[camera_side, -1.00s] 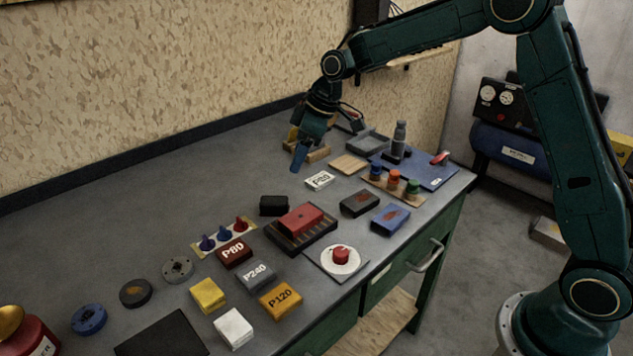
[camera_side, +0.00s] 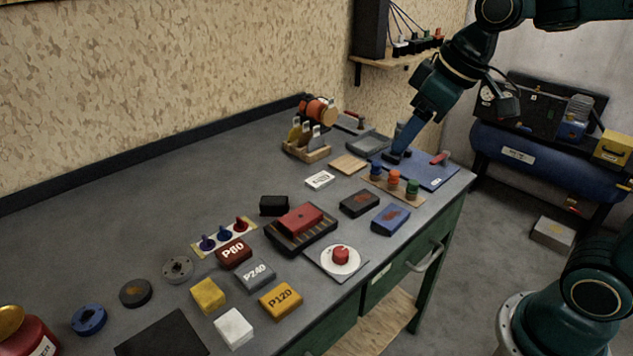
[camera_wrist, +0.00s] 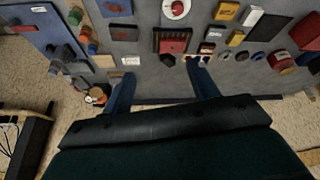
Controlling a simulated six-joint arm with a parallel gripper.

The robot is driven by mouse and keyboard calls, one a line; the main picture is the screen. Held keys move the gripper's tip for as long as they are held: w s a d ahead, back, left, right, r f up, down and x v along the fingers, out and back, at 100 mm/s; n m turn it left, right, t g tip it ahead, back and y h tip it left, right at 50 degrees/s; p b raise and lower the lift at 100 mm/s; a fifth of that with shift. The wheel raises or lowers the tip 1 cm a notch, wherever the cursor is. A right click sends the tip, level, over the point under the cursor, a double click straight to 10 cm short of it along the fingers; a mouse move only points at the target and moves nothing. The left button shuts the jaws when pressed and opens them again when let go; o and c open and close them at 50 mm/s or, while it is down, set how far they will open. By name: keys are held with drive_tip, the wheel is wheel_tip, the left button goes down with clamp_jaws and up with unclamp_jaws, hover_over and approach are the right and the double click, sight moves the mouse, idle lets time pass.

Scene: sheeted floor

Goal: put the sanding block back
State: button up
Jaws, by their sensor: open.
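Several sanding blocks lie on the grey bench: a dark red P80 block (camera_side: 234,253), a grey P240 block (camera_side: 257,275) and an orange P120 block (camera_side: 281,299). An unlabelled red block (camera_side: 300,219) sits on a dark ribbed tray (camera_side: 319,238); it also shows in the wrist view (camera_wrist: 172,46). A white P80 label plate (camera_side: 320,180) lies farther back. My gripper (camera_side: 405,140) is over the blue mat (camera_side: 440,178) at the bench's right end, away from these blocks. In the wrist view its blue fingers (camera_wrist: 160,88) are spread, with nothing between them.
A dark base (camera_side: 397,157) on the mat is partly hidden by my gripper. Colored knobs (camera_side: 393,179) stand in front. The back left bench is clear.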

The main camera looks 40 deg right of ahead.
drive_tip(key=s+d+f+m+h, duration=0.1)
drive_tip(key=s+d+f+m, duration=0.1)
drive_tip(key=s, duration=1.1)
drive_tip(key=shift+f+m+t, duration=0.3)
drive_tip(key=shift+m, duration=0.3)
